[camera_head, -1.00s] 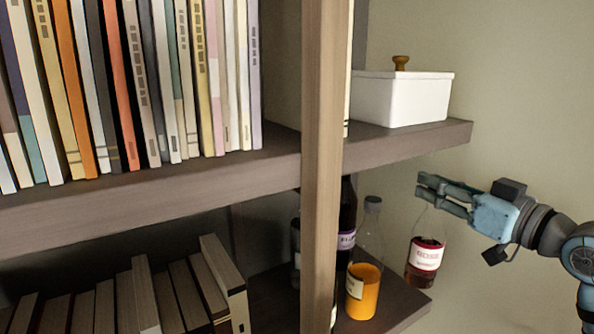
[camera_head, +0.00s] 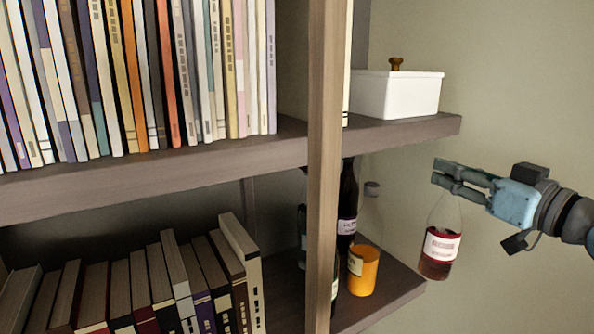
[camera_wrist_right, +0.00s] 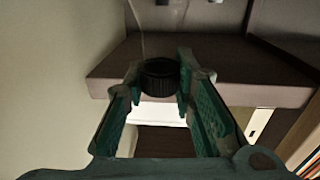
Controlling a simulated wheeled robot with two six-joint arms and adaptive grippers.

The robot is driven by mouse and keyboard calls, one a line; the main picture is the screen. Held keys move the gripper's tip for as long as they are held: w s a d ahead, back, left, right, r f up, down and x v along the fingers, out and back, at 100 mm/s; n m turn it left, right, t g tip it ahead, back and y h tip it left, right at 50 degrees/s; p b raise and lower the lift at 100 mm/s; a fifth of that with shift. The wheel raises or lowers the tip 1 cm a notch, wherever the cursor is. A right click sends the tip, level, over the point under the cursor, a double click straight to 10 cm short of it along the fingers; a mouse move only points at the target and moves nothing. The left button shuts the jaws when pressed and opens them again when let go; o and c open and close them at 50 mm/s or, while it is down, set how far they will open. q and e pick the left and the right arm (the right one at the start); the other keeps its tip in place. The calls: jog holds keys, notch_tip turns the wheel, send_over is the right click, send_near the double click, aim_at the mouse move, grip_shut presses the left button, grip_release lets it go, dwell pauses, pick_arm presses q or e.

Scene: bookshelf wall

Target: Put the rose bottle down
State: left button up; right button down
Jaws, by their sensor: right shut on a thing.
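The rose bottle (camera_head: 440,248), clear glass with dark red liquid and a red-and-white label, hangs roughly upright in the head view. My right gripper (camera_head: 437,172) is shut on its top and holds it in the air to the right of the lower shelf's end. In the right wrist view the bottle's black ribbed cap (camera_wrist_right: 160,77) sits between the fingers of my right gripper (camera_wrist_right: 160,85). The bottle's neck top is hidden by the fingers in the head view. My left gripper is not in view.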

jog(key=r, duration=0.2)
jog(key=s+r, duration=0.1)
jog(key=shift+s+a, duration=0.1)
jog(key=shift+a, duration=0.15)
jog(key=s+a+f, duration=0.2)
jog(key=s+f, duration=0.3)
jog(key=f, duration=0.5)
jog(key=s+a+f, duration=0.3)
jog(key=s+f, duration=0.3)
jog(key=f, duration=0.4)
jog(key=s+a+f, duration=0.2)
jog(key=s+f, duration=0.3)
jog(key=f, duration=0.5)
jog(key=shift+s+a+f+n+y, duration=0.15)
jog(key=shift+s+a+n+y, duration=0.1)
jog(key=shift+s+n+y, duration=0.1)
